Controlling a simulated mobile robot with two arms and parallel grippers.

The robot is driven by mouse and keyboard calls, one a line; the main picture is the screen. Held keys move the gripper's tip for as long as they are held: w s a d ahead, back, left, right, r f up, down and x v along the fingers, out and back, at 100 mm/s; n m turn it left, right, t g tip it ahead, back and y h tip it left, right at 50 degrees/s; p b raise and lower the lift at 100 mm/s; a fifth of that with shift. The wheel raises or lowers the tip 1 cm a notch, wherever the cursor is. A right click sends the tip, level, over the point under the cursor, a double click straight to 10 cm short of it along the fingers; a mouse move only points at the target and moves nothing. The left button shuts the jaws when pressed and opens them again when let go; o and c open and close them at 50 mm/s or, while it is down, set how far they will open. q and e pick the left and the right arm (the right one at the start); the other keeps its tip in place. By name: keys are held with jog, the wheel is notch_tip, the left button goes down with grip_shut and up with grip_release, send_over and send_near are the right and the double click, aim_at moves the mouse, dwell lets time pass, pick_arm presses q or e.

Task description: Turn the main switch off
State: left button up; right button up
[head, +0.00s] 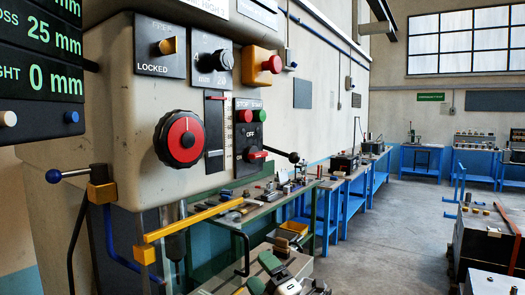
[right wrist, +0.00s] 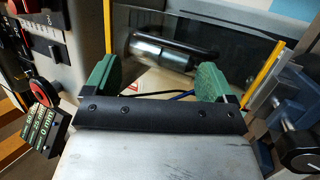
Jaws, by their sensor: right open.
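A dark panel (head: 243,171) on the front of the machine's grey head has green and red buttons at its top. Lower on it is a small red-tipped lever (head: 257,155) below the word OFF; it looks like the main switch, but I cannot be sure of its setting. My right gripper (head: 263,273) is low at the bottom of the head view, below and well apart from the panel. In the right wrist view its green fingers (right wrist: 155,72) are wide apart with nothing held between them. My left gripper is in neither view.
A red emergency-style button (head: 271,64) on a yellow box sits above the panel. A large red-and-black dial (head: 181,139) is to its left. A yellow-edged clear guard (head: 195,220) hangs below.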

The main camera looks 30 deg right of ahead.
notch_tip(320, 180, up, 14)
jog(key=s+n+g+y, duration=0.1)
jog(key=n+g+y, duration=0.2)
jog(key=n+y, duration=0.85)
jog(key=n+g+h+p, duration=0.2)
jog(key=n+g+h, duration=0.1)
jog(key=n+h, duration=0.6)
send_near(262, 156)
jog(key=shift+n+y, duration=0.35)
jog(key=shift+y, duration=0.2)
jog(key=p+x, duration=0.2)
jog(key=x, duration=0.2)
jog(key=p+x, duration=0.2)
jog(key=x, duration=0.2)
jog(key=shift+w+d, duration=0.1)
jog(key=shift+w, duration=0.3)
jog(key=shift+w+a+f, duration=0.1)
jog(key=shift+w+a, duration=0.15)
jog(key=shift+w, duration=0.4)
jog(key=c, duration=0.9)
